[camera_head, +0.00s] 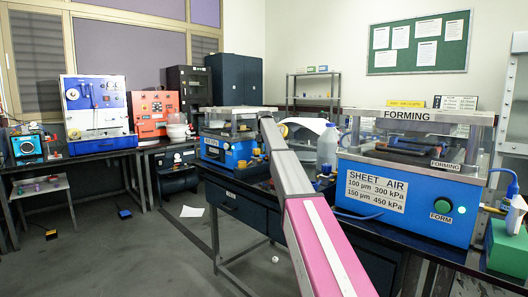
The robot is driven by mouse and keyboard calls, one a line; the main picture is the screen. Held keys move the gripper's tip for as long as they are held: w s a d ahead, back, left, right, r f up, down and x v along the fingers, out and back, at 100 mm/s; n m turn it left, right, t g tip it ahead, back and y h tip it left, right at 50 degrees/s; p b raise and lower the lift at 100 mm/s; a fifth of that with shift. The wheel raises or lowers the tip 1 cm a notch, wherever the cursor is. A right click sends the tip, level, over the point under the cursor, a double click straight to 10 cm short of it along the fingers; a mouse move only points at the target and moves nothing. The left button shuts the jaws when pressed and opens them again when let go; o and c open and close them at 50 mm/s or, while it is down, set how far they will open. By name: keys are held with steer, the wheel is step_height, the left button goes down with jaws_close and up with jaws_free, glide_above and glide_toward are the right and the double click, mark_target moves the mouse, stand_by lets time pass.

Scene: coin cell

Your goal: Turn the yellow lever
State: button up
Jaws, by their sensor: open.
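I cannot tell for certain which part is the yellow lever. A small yellow part (494,211) sticks out at the right side of the blue forming machine (400,200), close to a blue hose, and it may be a lever. Other small yellow parts (257,154) sit at the right side of the smaller blue machine (222,148) further back. My arm (318,235), pink and grey, rises from the bottom middle between the two machines. My gripper is not visible, so its place relative to any yellow part cannot be seen.
The forming machine stands on a dark bench, with a green box (508,247) at its right. The left bench (70,158) holds other machines. The floor at left is mostly open, with a paper sheet (192,211).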

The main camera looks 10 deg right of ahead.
steer(key=shift+f, duration=0.2)
jaws_close()
steer(key=shift+w+a+m, duration=0.1)
steer(key=shift+m, duration=0.2)
steer(key=m, duration=0.1)
steer(key=w+m, duration=0.1)
steer(key=m, duration=0.2)
steer(key=shift+w+a, duration=0.35)
steer(key=shift+w+m, duration=0.35)
steer(key=shift+m, duration=0.6)
steer(key=shift+w+m, duration=0.35)
steer(key=shift+m, duration=0.65)
steer(key=shift+w+m, duration=0.35)
steer(key=shift+m, duration=0.6)
steer(key=shift+d, duration=0.1)
